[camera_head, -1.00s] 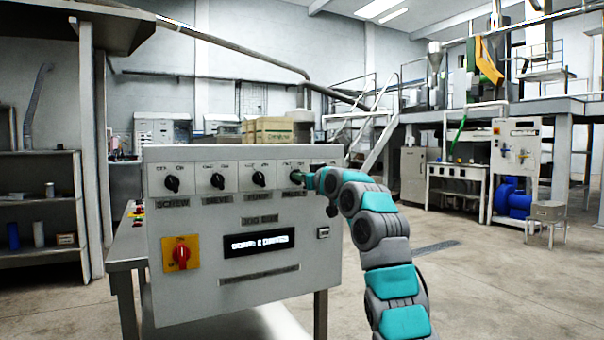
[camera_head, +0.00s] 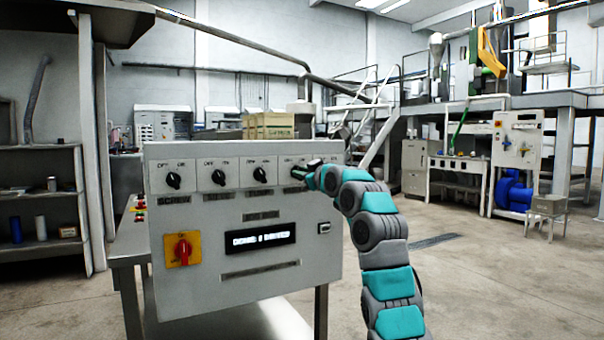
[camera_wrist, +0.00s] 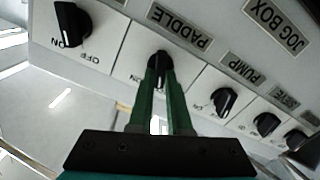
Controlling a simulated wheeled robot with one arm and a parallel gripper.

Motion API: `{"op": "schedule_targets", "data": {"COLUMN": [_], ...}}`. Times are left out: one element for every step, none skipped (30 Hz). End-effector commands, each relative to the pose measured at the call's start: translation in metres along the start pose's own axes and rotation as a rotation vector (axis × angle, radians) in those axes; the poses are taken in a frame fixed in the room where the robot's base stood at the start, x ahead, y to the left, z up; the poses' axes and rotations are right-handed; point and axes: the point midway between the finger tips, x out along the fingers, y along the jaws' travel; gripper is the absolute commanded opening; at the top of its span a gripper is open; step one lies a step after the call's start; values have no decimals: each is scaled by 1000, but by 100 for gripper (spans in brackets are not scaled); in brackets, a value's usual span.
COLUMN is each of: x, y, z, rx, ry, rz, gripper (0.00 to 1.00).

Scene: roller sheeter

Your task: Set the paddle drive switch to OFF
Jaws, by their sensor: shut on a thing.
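The paddle drive switch is a black rotary knob (camera_wrist: 160,62) beside the PADDLE label (camera_wrist: 180,25) on the grey control panel (camera_head: 205,270). My gripper (camera_wrist: 162,75) is shut on this knob, with one green finger on each side of it. In the head view my gripper (camera_head: 304,180) is at the fourth knob from the left and covers most of it. ON and OFF marks stand by the knobs. The fingers hide much of the paddle knob, and I cannot tell for sure which mark it points to.
The pump knob (camera_wrist: 224,102) is close beside my gripper, and another ON/OFF knob (camera_wrist: 73,22) is on its other side. A red rotary switch on a yellow plate (camera_head: 183,249) and a lit display (camera_head: 261,240) are lower on the panel. Open floor (camera_head: 480,290) lies to the right.

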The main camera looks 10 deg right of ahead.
Motion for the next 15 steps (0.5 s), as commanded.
{"op": "schedule_targets", "data": {"x": [0,0,0,0,0,0,0,0,0,0,0,0,0,0,0], "y": [0,0,0,0,0,0,0,0,0,0,0,0,0,0,0], "z": [0,0,0,0,0,0,0,0,0,0,0,0,0,0,0], "rx": [0,0,0,0,0,0,0,0,0,0,0,0,0,0,0], "ry": [0,0,0,0,0,0,0,0,1,1,1,1,1,1,0], "rz": [0,0,0,0,0,0,0,0,0,0,0,0,0,0,0], "gripper": [0,18,23,26,30,34,38,41,45,46,46,46,46,46,46]}}
